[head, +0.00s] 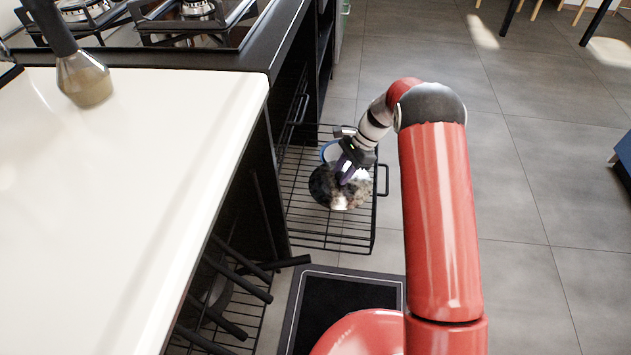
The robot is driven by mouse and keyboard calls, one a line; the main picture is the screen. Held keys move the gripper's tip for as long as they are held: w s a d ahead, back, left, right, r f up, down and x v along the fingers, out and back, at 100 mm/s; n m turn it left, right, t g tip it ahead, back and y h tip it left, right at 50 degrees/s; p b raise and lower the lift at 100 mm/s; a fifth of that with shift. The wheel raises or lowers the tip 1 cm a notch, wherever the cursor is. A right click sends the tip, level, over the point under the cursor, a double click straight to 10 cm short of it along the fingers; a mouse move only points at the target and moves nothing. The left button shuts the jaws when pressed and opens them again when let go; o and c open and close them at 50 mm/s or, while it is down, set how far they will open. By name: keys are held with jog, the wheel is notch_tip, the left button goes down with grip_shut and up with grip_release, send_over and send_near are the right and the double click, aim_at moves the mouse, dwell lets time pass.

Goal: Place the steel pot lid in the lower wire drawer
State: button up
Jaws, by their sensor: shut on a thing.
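The steel pot lid (325,188) is a round, shiny, mottled disc in the middle of the head view. My gripper (347,170) is shut on it, reaching down from the upper right, and partly covers it. The lid shows over the pulled-out wire drawer (305,232), a black wire basket extending from the cabinet. I cannot tell whether the lid touches the wires. A blue-rimmed white item (329,152) shows just behind the lid, partly hidden by my gripper.
A white counter (130,190) with a gas hob (190,22) is at the left. Below it, another open rack with dark handles (225,290) shows. A black-topped flat panel (340,310) lies in front of the drawer.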

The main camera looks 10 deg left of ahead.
aim_at(327, 177)
jog(key=a, duration=0.1)
jog(key=w+m, duration=0.1)
jog(key=a+m+t, duration=0.1)
jog(key=shift+w+a+f+y, duration=0.2)
jog(key=shift+a+f+y, duration=0.1)
jog(key=shift+a+f, duration=0.1)
jog(key=shift+d+f+b, duration=0.1)
jog(key=shift+f+b, duration=0.75)
jog(key=shift+f, duration=8.7)
jog(key=shift+f, duration=0.15)
jog(key=o, duration=1.1)
